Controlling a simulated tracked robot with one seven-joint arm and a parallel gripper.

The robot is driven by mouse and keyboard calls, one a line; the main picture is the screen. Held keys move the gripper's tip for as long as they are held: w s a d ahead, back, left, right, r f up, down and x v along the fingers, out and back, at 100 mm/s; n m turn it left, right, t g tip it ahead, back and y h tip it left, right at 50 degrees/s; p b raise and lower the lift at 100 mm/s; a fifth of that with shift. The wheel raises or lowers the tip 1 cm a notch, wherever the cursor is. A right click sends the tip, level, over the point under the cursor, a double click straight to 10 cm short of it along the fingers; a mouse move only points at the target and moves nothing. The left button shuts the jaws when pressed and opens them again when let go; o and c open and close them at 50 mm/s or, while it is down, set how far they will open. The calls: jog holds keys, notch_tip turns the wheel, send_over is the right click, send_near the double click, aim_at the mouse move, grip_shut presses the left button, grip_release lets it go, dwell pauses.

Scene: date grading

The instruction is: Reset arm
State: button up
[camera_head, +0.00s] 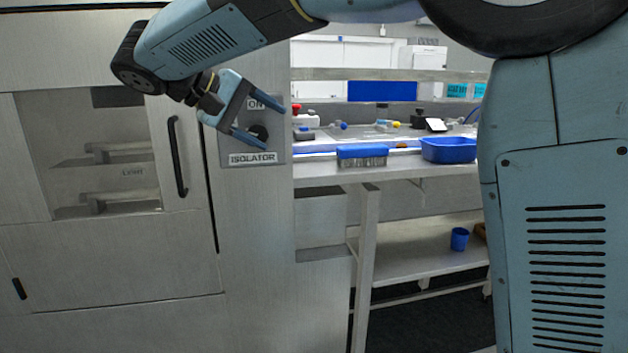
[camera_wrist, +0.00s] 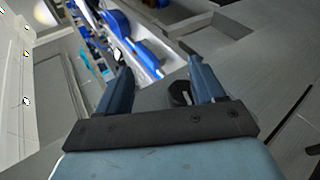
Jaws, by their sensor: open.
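My gripper (camera_head: 272,125) is open and empty. In the head view it is in front of the isolator panel (camera_head: 228,190), beside the black rotary knob (camera_head: 259,132) between the ON label (camera_head: 255,104) and the ISOLATOR label (camera_head: 253,158). In the wrist view the two fingers of my gripper (camera_wrist: 160,84) are spread apart, and the black knob (camera_wrist: 180,94) shows between them, nearer the right finger. I cannot tell whether a finger touches the knob. My arm reaches across the top of the head view.
A cabinet door with a black handle (camera_head: 177,157) is left of the panel. To the right, a bench (camera_head: 420,162) holds a blue-backed brush (camera_head: 362,153) and a blue tray (camera_head: 448,150). A blue cup (camera_head: 459,239) stands on the lower shelf (camera_head: 420,262).

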jog(key=s+d+f+m+g+y, duration=0.1)
jog(key=d+f+g+y, duration=0.15)
jog(key=d, duration=0.85)
jog(key=s+d+f+m+g+y, duration=0.1)
jog(key=s+d+f+y, duration=0.15)
jog(key=d, duration=0.85)
jog(key=s+d+f+m+t+y, duration=0.3)
jog(key=s+d+f+m+y, duration=0.1)
jog(key=s+d+f, duration=0.6)
jog(key=s+d, duration=0.1)
jog(key=s, duration=0.2)
jog(key=shift+d+f+y, duration=0.15)
jog(key=shift+d+y, duration=0.15)
jog(key=shift+y, duration=0.1)
jog(key=shift+c, duration=0.5)
